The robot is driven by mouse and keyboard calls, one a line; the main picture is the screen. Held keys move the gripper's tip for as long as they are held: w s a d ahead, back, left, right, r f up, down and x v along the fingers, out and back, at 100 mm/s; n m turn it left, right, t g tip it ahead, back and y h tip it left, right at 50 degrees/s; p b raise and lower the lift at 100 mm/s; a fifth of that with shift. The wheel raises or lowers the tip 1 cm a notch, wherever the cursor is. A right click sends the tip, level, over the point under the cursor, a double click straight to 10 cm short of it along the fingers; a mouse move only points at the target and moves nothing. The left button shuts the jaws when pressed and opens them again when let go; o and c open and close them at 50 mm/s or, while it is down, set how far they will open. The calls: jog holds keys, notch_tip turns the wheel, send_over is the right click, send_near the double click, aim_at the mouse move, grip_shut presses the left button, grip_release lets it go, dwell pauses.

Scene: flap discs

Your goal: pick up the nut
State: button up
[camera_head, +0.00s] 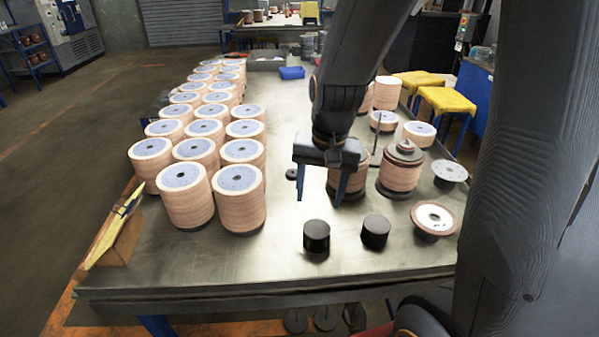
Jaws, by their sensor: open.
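My gripper (320,196) hangs fingers down over the right half of the table, open, with nothing visible between its fingers. A small dark round piece (291,174) lies on the table just left of the left finger; it may be the nut, but it is too small to tell. A stack of flap discs (399,176) right of the gripper has a grey disc and a small knob-like piece (405,146) on top, which could also be a nut. Another disc stack (348,178) stands behind the gripper, partly hidden by it.
Two black cylinders (316,236) (376,231) stand near the front of the metal table (270,262). Rows of tall disc stacks (185,196) fill the left side. A loose disc (435,219) and a grey flange (450,171) lie at right. A blue tray (291,72) is farther back.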

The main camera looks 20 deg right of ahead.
jog(key=w+m, duration=0.9)
jog(key=w, duration=0.1)
jog(key=m+y, duration=0.2)
jog(key=m, duration=0.9)
send_near(293, 175)
jog(key=w+f, duration=0.1)
jog(key=f, duration=0.1)
jog(key=shift+w+p+x, duration=0.15)
jog(key=shift+p+x, duration=0.7)
jog(key=shift+x, duration=0.7)
jog(key=shift+w+p+x, duration=0.2)
jog(key=shift+p+x, duration=0.65)
jog(key=shift+x, duration=0.7)
jog(key=shift+r, duration=0.1)
jog(key=c, duration=1.1)
